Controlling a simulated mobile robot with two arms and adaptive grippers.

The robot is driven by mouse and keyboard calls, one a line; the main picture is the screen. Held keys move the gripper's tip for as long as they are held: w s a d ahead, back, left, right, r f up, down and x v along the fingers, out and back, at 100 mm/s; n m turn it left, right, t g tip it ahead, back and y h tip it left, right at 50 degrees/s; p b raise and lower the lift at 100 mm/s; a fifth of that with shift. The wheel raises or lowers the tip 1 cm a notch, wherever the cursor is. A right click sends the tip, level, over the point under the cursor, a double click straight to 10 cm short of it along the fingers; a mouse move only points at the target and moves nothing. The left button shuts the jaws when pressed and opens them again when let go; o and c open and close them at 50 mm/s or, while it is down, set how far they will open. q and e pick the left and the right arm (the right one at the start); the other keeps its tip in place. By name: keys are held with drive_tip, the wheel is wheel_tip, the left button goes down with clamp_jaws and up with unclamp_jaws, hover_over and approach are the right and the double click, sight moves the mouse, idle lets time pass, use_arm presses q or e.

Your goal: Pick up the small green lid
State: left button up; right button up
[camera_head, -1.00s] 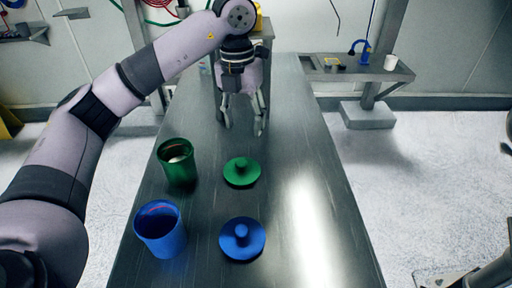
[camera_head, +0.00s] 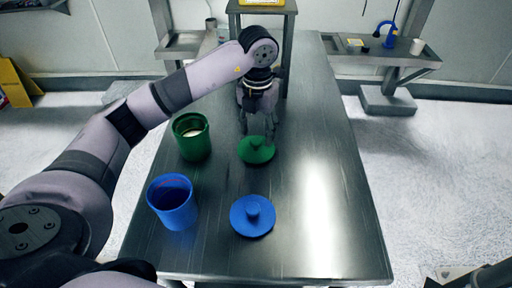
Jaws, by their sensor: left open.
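The small green lid (camera_head: 256,151) lies flat on the metal table, with its round knob up. My left gripper (camera_head: 257,131) points down over the far edge of the lid, fingers open, close to the knob. I cannot tell whether the fingers touch the lid. My right gripper does not show in this view.
The green container (camera_head: 191,138) stands open left of the green lid, with something pale inside. A blue container (camera_head: 172,203) and a blue lid (camera_head: 252,215) are nearer. The metal table (camera_head: 325,180) is bare on the right. A side shelf (camera_head: 385,57) holds a white cup (camera_head: 417,46).

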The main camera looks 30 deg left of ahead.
sight(256, 141)
use_arm(q)
drive_tip(key=f, duration=0.2)
drive_tip(key=f+p, duration=0.1)
drive_tip(key=shift+w+a+f, duration=0.2)
drive_tip(key=shift+a+f, duration=0.1)
drive_tip(key=shift+f, duration=0.65)
drive_tip(key=shift+c, duration=0.5)
clamp_jaws()
